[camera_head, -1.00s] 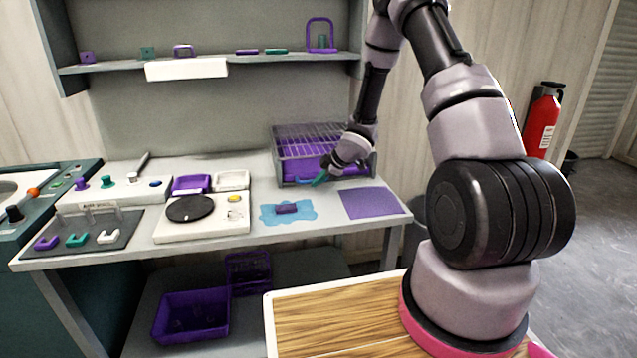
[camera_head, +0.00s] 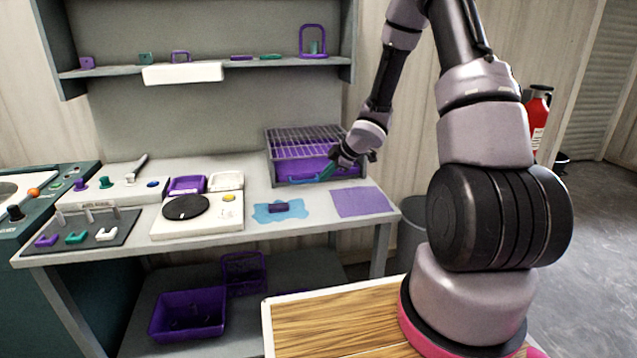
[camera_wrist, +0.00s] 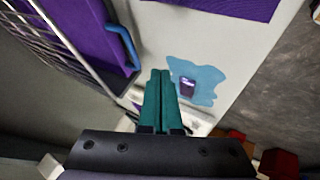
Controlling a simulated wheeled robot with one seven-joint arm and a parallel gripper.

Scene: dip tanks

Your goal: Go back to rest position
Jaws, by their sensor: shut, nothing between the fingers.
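My gripper (camera_head: 328,171) is in front of the right part of the wire-topped rack with the purple drawer (camera_head: 310,168), above the table. In the wrist view its two teal fingers (camera_wrist: 159,85) are together with nothing between them. The drawer's blue handle (camera_wrist: 122,45) shows left of the fingers in the wrist view, apart from them. A small purple block (camera_head: 279,207) lies on a blue splash-shaped patch (camera_head: 262,214) on the table.
A purple mat (camera_head: 362,202) lies at the table's right end. A white unit with a black disc (camera_head: 186,208) and a board with coloured hooks (camera_head: 78,232) stand left. A shelf (camera_head: 290,62) is above. A purple bin (camera_head: 187,314) is below. A fire extinguisher (camera_head: 536,115) is at right.

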